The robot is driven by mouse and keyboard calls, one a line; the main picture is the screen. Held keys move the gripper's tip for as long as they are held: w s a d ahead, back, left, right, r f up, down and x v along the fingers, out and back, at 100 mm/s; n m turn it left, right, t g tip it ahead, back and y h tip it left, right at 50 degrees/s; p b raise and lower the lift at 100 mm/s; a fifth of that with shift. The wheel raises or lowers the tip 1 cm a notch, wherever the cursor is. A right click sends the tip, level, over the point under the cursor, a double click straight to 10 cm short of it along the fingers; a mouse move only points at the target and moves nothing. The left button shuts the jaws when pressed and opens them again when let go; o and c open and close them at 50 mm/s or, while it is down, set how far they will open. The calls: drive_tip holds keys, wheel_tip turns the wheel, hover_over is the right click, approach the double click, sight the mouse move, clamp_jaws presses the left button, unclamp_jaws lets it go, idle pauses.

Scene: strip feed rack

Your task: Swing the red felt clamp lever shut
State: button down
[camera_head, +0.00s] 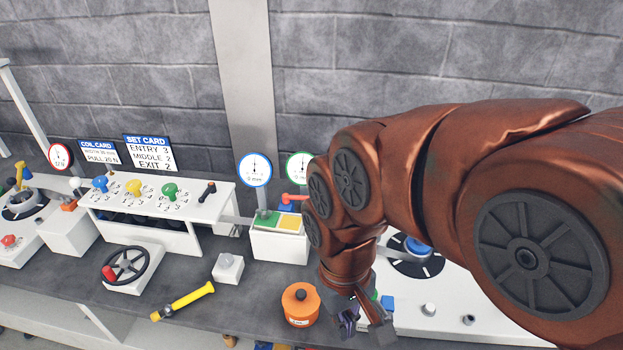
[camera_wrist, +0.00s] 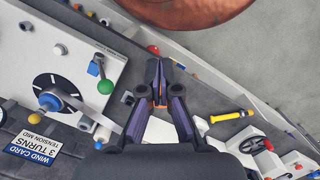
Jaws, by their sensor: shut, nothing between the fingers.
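The red lever (camera_head: 294,197) shows in the head view above the back of a white box (camera_head: 278,245) with green and yellow pads on top. Its red grip points left, and its right end is close to my arm's outline, so its pivot is hard to see. I cannot make the lever out in the wrist view. My gripper (camera_head: 358,326) is low over the bench, in front and to the right of the box, apart from the lever. In the wrist view my gripper (camera_wrist: 158,66) has its dark fingers together at the tips, with nothing held.
An orange pot (camera_head: 300,304) stands just left of my gripper. A yellow-handled tool (camera_head: 183,302), a handwheel (camera_head: 126,265) and a small white block (camera_head: 228,267) lie further left. A white winder plate with a blue hub (camera_head: 418,246) is at right, partly behind my arm.

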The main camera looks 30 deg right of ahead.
drive_tip(key=w+d+m+t+h+b, duration=0.1)
drive_tip(key=w+d+m+b, duration=0.15)
drive_tip(key=w, duration=0.85)
drive_tip(key=w+d+m+t+b, duration=0.1)
drive_tip(key=w+d+t+b, duration=0.15)
drive_tip(key=w, duration=0.95)
drive_tip(key=m+t+h+b, duration=0.1)
drive_tip(key=m+b, duration=0.1)
drive_tip(key=b, duration=0.3)
hover_over(298, 199)
drive_tip(key=s, duration=0.3)
drive_tip(key=f, duration=0.1)
drive_tip(key=w+p+x, duration=0.1)
drive_tip(key=p+x, duration=0.1)
drive_tip(key=x, duration=0.8)
drive_tip(key=shift+d+p, duration=0.35)
drive_tip(key=shift+w+m+t, duration=0.1)
drive_tip(key=shift+m+t, duration=0.15)
drive_tip(key=shift+f, duration=0.1)
